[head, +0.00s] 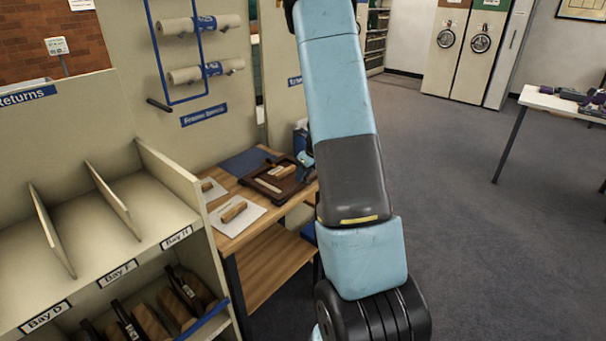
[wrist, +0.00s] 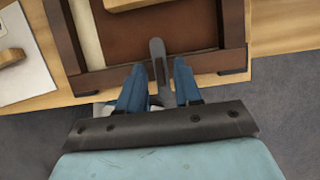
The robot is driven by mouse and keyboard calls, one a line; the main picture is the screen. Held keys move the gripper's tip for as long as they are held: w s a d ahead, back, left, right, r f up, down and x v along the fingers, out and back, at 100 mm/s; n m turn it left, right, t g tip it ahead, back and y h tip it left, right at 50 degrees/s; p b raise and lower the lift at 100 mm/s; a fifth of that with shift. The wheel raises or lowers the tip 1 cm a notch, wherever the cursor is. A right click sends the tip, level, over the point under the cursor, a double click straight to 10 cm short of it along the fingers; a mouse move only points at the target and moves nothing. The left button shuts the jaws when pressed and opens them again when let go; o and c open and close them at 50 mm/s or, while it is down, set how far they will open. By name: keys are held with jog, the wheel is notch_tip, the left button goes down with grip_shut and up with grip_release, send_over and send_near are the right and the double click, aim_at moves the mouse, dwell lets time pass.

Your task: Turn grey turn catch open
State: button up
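The grey turn catch (wrist: 158,54) shows in the wrist view as a slim rounded lever. It lies over the front rail of a brown wooden frame (wrist: 205,62), and its near end runs between my fingers. My gripper (wrist: 158,84) is open, with one blue fingertip on each side of the catch. A gap shows beside the catch, and I cannot tell whether either finger touches it. The catch cannot be made out there.
The wooden table (head: 233,222) also holds white sheets with wooden blocks (head: 233,212). A shelf unit with bays (head: 190,192) stands close on the left. A rack with rolls (head: 200,72) is on the wall behind. Open carpet (head: 480,230) lies to the right.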

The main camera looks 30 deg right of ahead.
grip_shut()
